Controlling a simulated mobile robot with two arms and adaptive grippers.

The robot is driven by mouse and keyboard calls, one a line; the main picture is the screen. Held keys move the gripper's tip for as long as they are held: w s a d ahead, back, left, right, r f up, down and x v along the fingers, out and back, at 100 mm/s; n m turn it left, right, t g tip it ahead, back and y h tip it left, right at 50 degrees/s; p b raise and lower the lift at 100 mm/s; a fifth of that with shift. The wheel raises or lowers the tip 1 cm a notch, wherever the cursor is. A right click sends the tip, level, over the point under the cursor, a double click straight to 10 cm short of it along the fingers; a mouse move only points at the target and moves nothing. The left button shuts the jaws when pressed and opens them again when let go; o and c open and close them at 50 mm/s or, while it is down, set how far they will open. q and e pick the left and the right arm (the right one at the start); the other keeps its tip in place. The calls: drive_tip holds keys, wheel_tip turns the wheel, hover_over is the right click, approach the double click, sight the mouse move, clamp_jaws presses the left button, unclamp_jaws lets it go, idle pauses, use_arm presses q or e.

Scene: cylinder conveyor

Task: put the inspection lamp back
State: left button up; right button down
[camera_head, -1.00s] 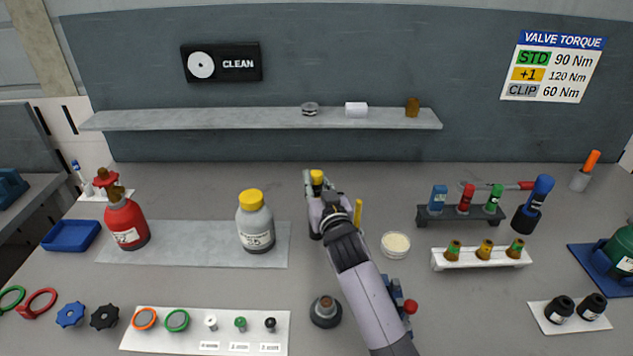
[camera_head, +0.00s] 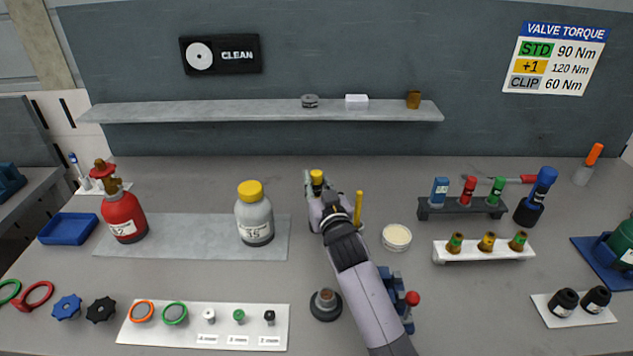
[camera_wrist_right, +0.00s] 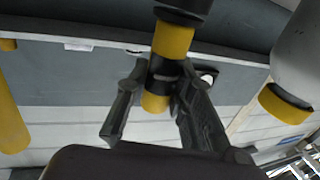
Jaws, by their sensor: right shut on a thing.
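My right gripper (camera_head: 318,190) is shut on a yellow-and-black cylinder (camera_head: 317,176), which I take to be the inspection lamp. Only its yellow end shows above the fingers in the head view. In the right wrist view the two fingers (camera_wrist_right: 158,80) grip the cylinder (camera_wrist_right: 172,42) at a black band. A wider black part (camera_wrist_right: 185,8) is at its other end; I cannot tell whether that touches the bench or a holder. A thin yellow post (camera_head: 359,208) stands just right of the gripper. My left gripper is not in view.
A grey bottle with a yellow cap (camera_head: 255,218) stands left of the gripper. A round dish (camera_head: 396,238) is to the right. A dark round base (camera_head: 325,304) and a blue clamp-like thing (camera_head: 407,300) flank my forearm. A shelf (camera_head: 240,111) runs behind.

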drive_tip(key=shift+f, duration=0.15)
drive_tip(key=c, duration=1.3)
unclamp_jaws()
drive_tip(key=shift+r+p, duration=2.75)
drive_tip(key=shift+r, duration=0.3)
